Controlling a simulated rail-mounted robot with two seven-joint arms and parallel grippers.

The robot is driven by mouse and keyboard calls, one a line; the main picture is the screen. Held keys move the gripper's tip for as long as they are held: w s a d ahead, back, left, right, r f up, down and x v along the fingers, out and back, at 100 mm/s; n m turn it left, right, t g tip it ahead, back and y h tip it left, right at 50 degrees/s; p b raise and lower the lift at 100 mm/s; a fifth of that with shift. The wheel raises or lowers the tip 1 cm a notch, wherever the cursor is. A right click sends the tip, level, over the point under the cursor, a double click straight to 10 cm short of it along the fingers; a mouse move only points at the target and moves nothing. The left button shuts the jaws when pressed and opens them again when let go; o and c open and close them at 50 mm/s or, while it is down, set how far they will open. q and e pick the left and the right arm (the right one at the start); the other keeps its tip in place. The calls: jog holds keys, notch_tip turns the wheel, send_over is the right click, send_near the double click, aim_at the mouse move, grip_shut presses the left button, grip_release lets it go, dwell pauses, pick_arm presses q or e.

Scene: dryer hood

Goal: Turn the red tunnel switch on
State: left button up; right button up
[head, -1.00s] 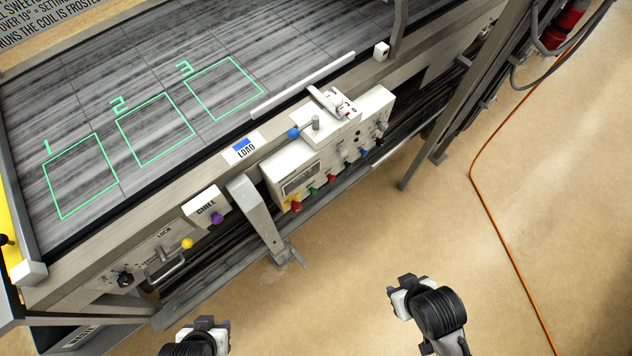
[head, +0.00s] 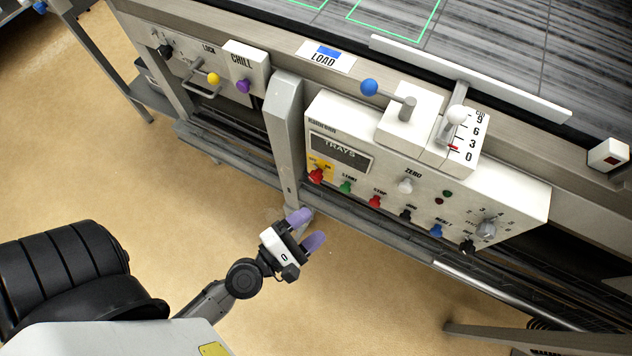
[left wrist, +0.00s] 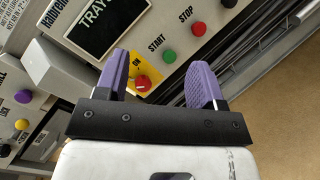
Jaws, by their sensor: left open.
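The red tunnel switch (head: 316,176) is a red knob on a yellow plate at the lower left of the white control box (head: 400,170). In the left wrist view the red switch (left wrist: 143,83) shows between my fingers, with "ON" printed on the yellow plate beside it. My left gripper (head: 307,229) has purple finger pads and is open and empty. In the head view it is below the switch and apart from it. My right gripper does not show now.
A green START button (head: 346,187) and a red STOP button (head: 375,201) sit right of the switch. A grey post (head: 285,135) stands left of the box. The purple CHILL knob (head: 243,86) is farther left. Open floor lies below.

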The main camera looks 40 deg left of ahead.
aim_at(314, 180)
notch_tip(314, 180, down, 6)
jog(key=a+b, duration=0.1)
jog(key=b, duration=0.3)
pick_arm(q)
jog(key=s+a+f+n+y, duration=0.1)
jog(key=a+f+n+y, duration=0.6)
jog(key=n, duration=0.4)
jog(key=shift+g, duration=0.4)
jog(key=p+x, duration=0.1)
jog(key=x, duration=0.3)
jog(key=p+x, duration=0.1)
jog(key=x, duration=0.2)
jog(key=f+p+x, duration=0.1)
jog(key=x, duration=0.3)
jog(key=shift+w+d+p, duration=0.3)
jog(key=shift+w+p, duration=0.1)
jog(key=shift+w+a, duration=0.2)
jog(key=shift+w, duration=0.4)
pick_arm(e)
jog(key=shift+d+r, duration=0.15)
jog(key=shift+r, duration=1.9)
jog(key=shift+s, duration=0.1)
pick_arm(q)
jog(key=shift+c, duration=0.3)
jog(key=c, duration=0.9)
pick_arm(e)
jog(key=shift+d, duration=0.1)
